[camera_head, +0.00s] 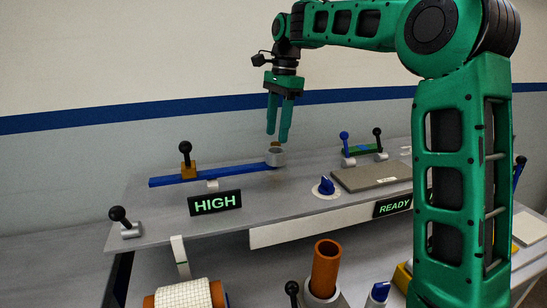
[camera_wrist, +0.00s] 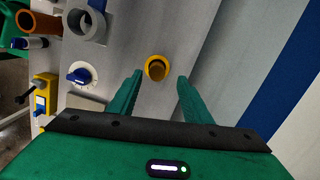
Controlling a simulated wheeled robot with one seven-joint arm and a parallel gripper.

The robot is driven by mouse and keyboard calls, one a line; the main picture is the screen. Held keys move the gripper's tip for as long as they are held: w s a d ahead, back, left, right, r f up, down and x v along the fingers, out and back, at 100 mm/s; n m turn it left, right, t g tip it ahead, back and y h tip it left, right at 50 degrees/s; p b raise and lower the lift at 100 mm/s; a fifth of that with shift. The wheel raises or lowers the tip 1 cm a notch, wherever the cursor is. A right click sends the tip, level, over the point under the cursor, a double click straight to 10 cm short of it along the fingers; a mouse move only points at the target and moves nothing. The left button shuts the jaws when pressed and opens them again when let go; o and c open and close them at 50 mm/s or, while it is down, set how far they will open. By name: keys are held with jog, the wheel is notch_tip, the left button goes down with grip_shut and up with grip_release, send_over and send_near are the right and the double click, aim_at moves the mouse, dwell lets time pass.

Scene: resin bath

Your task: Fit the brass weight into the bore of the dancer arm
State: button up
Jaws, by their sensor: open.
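The brass weight (camera_wrist: 157,71) sits in a yellow ring-shaped holder (camera_wrist: 149,63) on the grey bench. In the wrist view it lies just ahead of my fingertips, about midway between them. My gripper (camera_head: 277,138) is open and empty, pointing down behind the end of the dancer arm; it also shows in the wrist view (camera_wrist: 160,77). The dancer arm (camera_head: 228,174) is a blue bar with a grey ring at its right end. The ring's bore (camera_wrist: 86,26) looks empty in the wrist view. In the head view the ring mostly hides the weight and holder.
A black-knobbed brass block (camera_head: 189,171) sits on the blue bar. A HIGH display (camera_head: 215,203) stands in front. A blue dial (camera_head: 326,187), a grey plate (camera_head: 372,178) and small levers (camera_head: 378,145) are to the right.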

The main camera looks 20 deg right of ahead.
aim_at(276, 143)
jog(key=shift+s+a+f, duration=0.15)
jog(key=shift+a+f, duration=0.05)
jog(key=shift+f, duration=1.2)
jog(key=shift+s+a+f, duration=0.15)
jog(key=shift+f, duration=1.2)
grip_shut()
